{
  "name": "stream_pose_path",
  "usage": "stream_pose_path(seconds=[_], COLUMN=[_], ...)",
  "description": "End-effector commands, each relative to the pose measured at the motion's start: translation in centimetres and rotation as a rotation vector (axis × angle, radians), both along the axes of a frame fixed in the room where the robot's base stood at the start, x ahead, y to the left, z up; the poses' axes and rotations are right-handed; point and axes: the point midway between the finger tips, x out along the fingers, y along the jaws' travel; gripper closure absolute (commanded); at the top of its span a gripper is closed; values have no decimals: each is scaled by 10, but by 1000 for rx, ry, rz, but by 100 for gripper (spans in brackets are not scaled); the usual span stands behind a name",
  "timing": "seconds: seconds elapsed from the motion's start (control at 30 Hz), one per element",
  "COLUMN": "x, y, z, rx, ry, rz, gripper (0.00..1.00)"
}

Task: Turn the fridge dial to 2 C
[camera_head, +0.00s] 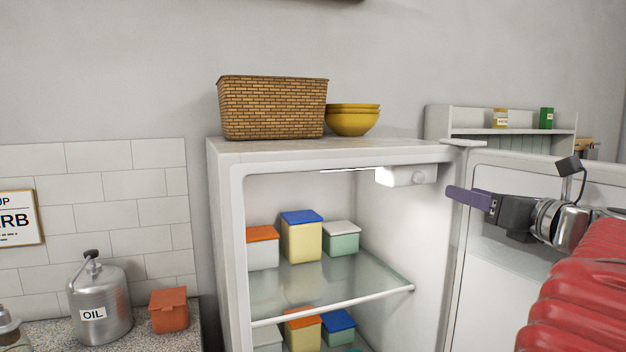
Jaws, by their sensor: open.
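The fridge (224,240) stands open in the middle of the view, its door (477,235) swung out to the right. A white control housing (392,179) sits under its ceiling at the upper right inside, beside a lit strip. The round dial (418,178) is on this housing. It is too small for me to read any marks or its setting. My gripper (455,194) is open and empty, to the right of the dial and a little lower in the picture, apart from it. It points left, in front of the open door.
Lidded containers (301,235) stand on the fridge's glass shelf (290,290), with several more below. A wicker basket (272,108) and yellow bowls (352,122) rest on top. An oil can (99,300) and an orange box (168,311) stand on the left counter.

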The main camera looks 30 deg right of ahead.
Motion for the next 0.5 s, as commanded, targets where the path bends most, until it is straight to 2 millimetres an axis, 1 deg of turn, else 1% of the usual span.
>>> stream_pose_path(seconds=[0.17,0.27,0.37,0.5], x=[2,7,15,32], y=[-1,-2,-5,-10], z=[0,0,0,0], rx=[1,1,1,2], ry=[0,0,0,0], rz=[-1,0,1,1], gripper=[59,59,59,59])
